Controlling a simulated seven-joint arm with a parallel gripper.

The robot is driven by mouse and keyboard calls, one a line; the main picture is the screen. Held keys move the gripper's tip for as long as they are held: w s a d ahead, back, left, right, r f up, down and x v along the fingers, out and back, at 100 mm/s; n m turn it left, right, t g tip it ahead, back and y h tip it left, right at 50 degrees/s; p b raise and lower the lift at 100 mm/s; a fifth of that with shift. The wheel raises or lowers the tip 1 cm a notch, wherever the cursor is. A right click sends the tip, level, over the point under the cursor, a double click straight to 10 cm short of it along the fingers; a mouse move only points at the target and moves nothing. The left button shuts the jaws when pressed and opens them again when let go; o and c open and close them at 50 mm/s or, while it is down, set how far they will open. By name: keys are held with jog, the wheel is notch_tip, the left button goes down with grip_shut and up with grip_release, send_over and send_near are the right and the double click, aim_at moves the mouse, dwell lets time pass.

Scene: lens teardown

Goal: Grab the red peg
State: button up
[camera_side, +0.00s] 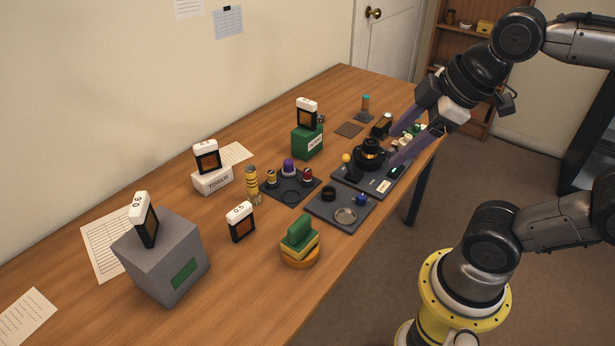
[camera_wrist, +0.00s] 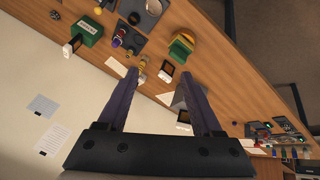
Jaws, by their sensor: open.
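The red peg (camera_side: 307,175) stands on a small dark tray (camera_side: 290,190), at its right corner, beside a purple-topped piece (camera_side: 288,167) and a yellow-banded piece (camera_side: 271,178). In the wrist view this tray (camera_wrist: 130,42) is small, at the upper left; I cannot clearly tell the red peg there. My gripper (camera_side: 393,148) is open and empty, its two long purple fingers apart. It is over the far right end of the table, well to the right of the red peg. The fingers also show in the wrist view (camera_wrist: 158,76).
A dark tray with a black lens mount (camera_side: 370,156) lies near my fingers. Another tray (camera_side: 330,211) holds a ring and a blue piece. A green box (camera_side: 307,142), a yellow-banded column (camera_side: 252,184) and a grey box (camera_side: 165,255) stand around.

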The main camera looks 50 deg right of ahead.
jog(key=w+r+n, duration=0.3)
jog(key=w+n, duration=0.1)
jog(key=w, duration=0.2)
jog(key=n+g, duration=0.6)
jog(key=n, duration=0.2)
send_over(308, 170)
notch_tip(308, 170, down, 18)
notch_tip(308, 170, down, 7)
jog(key=shift+w+a+r, duration=0.1)
jog(key=shift+a+r, duration=0.05)
jog(key=shift+f, duration=3.05)
grip_shut()
